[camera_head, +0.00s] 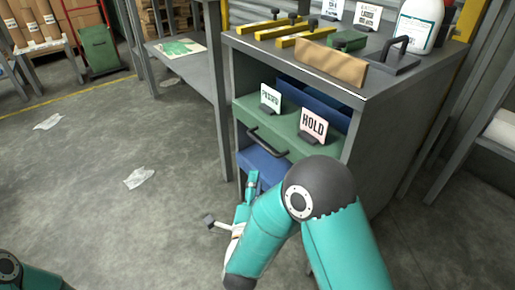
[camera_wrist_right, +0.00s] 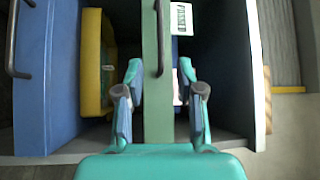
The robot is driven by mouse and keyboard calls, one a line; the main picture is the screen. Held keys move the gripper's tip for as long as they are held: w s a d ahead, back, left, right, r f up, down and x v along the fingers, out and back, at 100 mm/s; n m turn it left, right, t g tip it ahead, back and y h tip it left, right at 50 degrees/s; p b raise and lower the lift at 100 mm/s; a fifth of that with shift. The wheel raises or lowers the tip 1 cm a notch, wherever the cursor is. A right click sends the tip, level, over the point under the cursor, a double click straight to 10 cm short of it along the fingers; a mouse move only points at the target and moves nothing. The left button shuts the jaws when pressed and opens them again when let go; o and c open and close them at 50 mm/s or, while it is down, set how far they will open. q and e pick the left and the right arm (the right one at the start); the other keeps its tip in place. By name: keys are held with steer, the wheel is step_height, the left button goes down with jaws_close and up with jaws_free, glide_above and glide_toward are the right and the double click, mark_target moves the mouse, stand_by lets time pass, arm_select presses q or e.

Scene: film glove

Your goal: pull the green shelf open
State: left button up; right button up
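The green shelf (camera_head: 285,137) is a drawer-like front in the grey cabinet, with a dark bar handle (camera_head: 266,144) on its face. In the right wrist view the green shelf (camera_wrist_right: 157,115) runs up the middle, with its handle (camera_wrist_right: 158,40) near the top. My right gripper (camera_wrist_right: 160,66) is open, its fingers apart on either side of the green front, near the handle's lower end; contact cannot be told. In the head view the right gripper (camera_head: 250,184) is partly hidden by its arm, below the handle. My left gripper is out of view.
A blue drawer (camera_head: 262,165) sits below the green shelf. Sign cards (camera_head: 314,122) stand on the shelf. The floor left is mostly clear.

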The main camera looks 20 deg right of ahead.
mark_target(261, 142)
steer(key=b+x, duration=0.2)
steer(key=x, duration=1.2)
steer(key=shift+b, duration=0.3)
steer(key=shift+f, duration=0.1)
jaws_close()
